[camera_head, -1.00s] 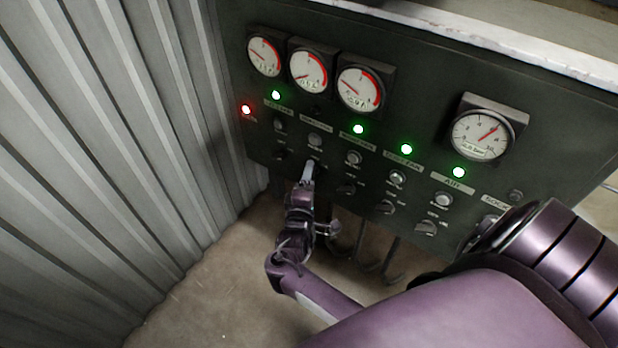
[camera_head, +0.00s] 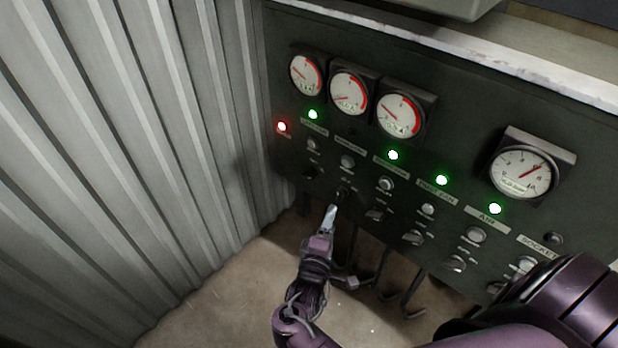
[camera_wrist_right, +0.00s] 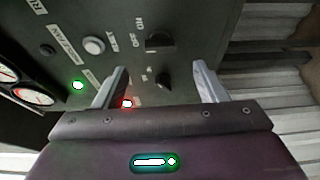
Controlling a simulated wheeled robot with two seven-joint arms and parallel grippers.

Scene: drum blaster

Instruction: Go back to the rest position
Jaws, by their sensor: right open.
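My right gripper (camera_head: 330,220) is in front of the lower left part of the dark control panel (camera_head: 460,155), below its knobs. The fingers look clear of the knobs, but the exact gap is hard to tell. My left gripper is not in view.
The panel carries several round gauges (camera_head: 400,115), a lit red lamp (camera_head: 282,127) and several lit green lamps (camera_head: 392,155). A corrugated metal wall (camera_head: 130,150) stands on the left. Dark hooked bars (camera_head: 415,290) hang below the panel. Bare floor (camera_head: 220,305) lies below.

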